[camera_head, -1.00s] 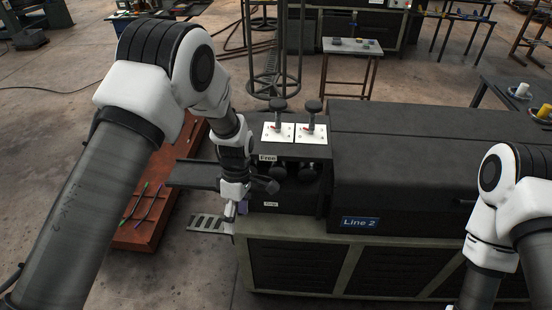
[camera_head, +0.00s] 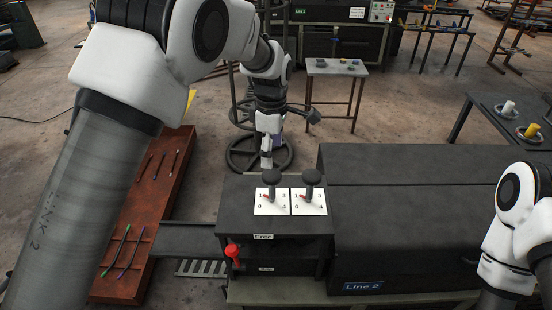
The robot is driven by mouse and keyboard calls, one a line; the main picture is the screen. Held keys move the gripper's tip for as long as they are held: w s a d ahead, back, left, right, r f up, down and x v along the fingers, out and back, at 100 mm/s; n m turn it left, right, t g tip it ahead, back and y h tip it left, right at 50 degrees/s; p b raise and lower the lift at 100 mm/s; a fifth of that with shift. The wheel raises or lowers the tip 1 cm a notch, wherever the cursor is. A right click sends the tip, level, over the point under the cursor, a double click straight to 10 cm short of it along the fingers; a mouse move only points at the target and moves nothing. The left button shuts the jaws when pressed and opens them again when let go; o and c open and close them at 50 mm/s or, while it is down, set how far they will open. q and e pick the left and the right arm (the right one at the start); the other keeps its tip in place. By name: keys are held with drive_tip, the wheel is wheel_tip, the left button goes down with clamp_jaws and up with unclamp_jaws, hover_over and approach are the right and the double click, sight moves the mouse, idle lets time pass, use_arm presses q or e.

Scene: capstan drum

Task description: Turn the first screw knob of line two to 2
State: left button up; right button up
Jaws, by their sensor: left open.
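The machine labelled Line 2 (camera_head: 362,286) has two dark screw knobs on its top left part. The first knob (camera_head: 271,176) stands upright over a white dial plate (camera_head: 262,209) with numbers at its corners. A small red pointer on it points to the upper left, near the 1. The second knob (camera_head: 312,177) stands to its right over a similar dial (camera_head: 318,209), with a red pointer also toward the upper left. My left gripper (camera_head: 267,160) is open, pointing down just behind and above the first knob; contact cannot be told. My right arm shows at the right edge; its gripper is out of view.
A red knob (camera_head: 233,251) is on the machine's front, near a Free label (camera_head: 263,237). A reddish rack with rods (camera_head: 160,195) lies left. A small table (camera_head: 336,67) stands behind.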

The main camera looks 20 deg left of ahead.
sight(272, 175)
use_arm(q)
drive_tip(key=s+f, duration=0.1)
drive_tip(key=s+f+p, duration=0.1)
drive_tip(key=shift+s+d, duration=0.3)
drive_tip(key=shift+s, duration=0.1)
drive_tip(key=f, duration=0.2)
drive_tip(key=w+f, duration=0.1)
drive_tip(key=f, duration=0.1)
drive_tip(key=shift+w+a+p, duration=0.2)
drive_tip(key=shift+p, duration=0.15)
drive_tip(key=shift+w+f, duration=0.15)
drive_tip(key=shift+w, duration=0.05)
drive_tip(key=shift+s, duration=0.1)
drive_tip(key=shift+s+r, duration=0.25)
drive_tip(key=c, duration=0.3)
drive_tip(key=shift+s+d+r, duration=0.1)
drive_tip(key=shift+s, duration=0.05)
drive_tip(key=c, duration=0.7)
drive_tip(key=shift+c, duration=0.9)
use_arm(e)
drive_tip(key=shift+s+d+r, duration=0.1)
drive_tip(key=shift+s+r, duration=0.25)
drive_tip(key=shift+r, duration=0.2)
drive_tip(key=shift+s+r, duration=0.35)
drive_tip(key=shift+r, duration=0.2)
use_arm(q)
drive_tip(key=shift+f, duration=0.2)
